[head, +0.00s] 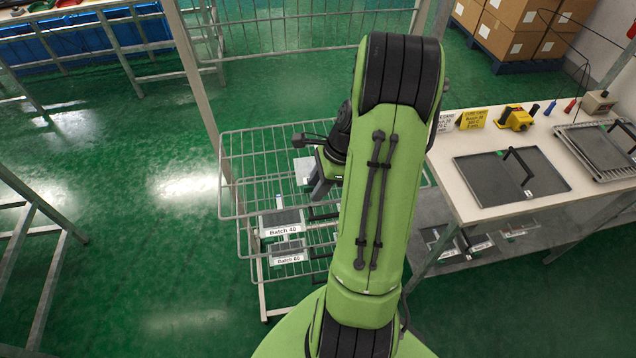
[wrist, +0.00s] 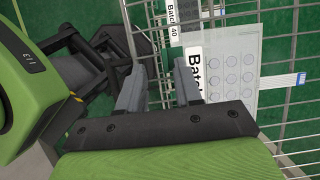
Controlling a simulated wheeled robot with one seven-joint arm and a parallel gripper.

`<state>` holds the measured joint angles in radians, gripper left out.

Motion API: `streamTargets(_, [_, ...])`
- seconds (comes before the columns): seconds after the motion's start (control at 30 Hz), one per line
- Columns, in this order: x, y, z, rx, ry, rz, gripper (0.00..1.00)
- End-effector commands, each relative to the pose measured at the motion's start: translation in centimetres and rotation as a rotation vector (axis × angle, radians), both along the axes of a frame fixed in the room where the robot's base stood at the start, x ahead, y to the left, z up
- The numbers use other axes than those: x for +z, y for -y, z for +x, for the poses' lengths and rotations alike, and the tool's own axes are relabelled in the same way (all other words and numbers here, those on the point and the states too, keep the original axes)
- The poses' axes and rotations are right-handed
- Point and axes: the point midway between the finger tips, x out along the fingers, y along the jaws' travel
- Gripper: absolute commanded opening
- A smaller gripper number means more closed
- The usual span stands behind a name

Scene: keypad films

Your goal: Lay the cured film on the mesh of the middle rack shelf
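The cured film (wrist: 235,68) is a pale translucent sheet with rows of round key marks and a blue-tipped tail at its right end. In the head view a pale sheet (head: 304,169) shows just left of my gripper (head: 318,190), over the wire mesh rack (head: 240,185). In the wrist view my gripper (wrist: 158,88) has its two grey fingers apart, with a clear gap between them. The film lies to the right of the right finger, not between the fingers. It appears flat over the mesh; its shelf level is unclear. My arm hides the rack's right part.
Labelled pieces, Batch 40 (head: 280,222) and Batch 60 (head: 288,252), are on lower rack levels. A workbench (head: 468,190) at right bears a dark plate with a handle (head: 490,178) and a framed screen (head: 597,160). Green floor left of the rack is clear.

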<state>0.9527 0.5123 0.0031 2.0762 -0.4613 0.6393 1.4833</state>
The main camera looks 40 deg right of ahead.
Motion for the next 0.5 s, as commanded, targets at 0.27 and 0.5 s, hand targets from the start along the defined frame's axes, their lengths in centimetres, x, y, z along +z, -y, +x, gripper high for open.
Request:
streamTargets(0.27, [4.2,1.4,-0.8,-0.003,0.004,-0.005,0.34])
streamTargets(0.5, [10.7,3.6,-2.4,-0.003,0.001,-0.006,0.34])
